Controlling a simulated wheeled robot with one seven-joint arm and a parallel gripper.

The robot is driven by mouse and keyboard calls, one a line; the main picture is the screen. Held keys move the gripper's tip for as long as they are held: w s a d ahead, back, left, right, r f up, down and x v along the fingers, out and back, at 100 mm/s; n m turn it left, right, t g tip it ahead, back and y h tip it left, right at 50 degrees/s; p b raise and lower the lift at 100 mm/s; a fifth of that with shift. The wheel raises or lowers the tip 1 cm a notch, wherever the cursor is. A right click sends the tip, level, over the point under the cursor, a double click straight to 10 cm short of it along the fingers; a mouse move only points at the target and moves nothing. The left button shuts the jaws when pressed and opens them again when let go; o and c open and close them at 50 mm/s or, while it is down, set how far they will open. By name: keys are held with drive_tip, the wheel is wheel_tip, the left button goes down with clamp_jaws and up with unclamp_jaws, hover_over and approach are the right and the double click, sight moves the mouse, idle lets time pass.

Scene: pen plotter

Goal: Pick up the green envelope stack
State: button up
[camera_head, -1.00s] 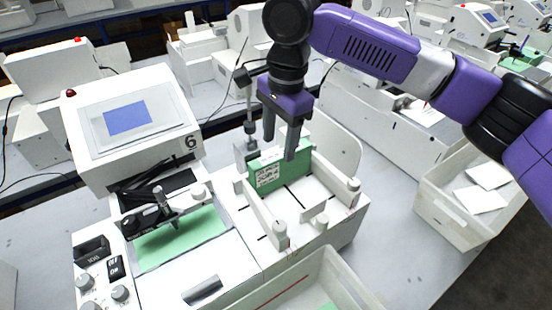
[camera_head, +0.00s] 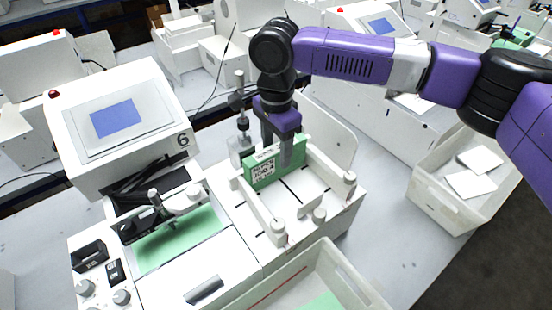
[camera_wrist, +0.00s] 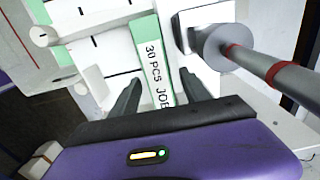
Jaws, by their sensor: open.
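In the wrist view the stack's top edge (camera_wrist: 158,75), with a white strip reading "30 PCS JOB", lies between the two fingers of my gripper (camera_wrist: 160,92). A gap shows on each side, and the fingers do not appear closed on it.
The plotter's screen housing (camera_head: 118,125) stands at the left. A metal post with red rings (camera_wrist: 270,70) stands close to the right finger in the wrist view. An open bin (camera_head: 345,275) is in front, and another bin with white paper (camera_head: 440,200) is at the right.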

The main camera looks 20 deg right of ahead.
drive_tip(key=shift+c, duration=0.4)
drive_tip(key=c, duration=1.1)
clamp_jaws()
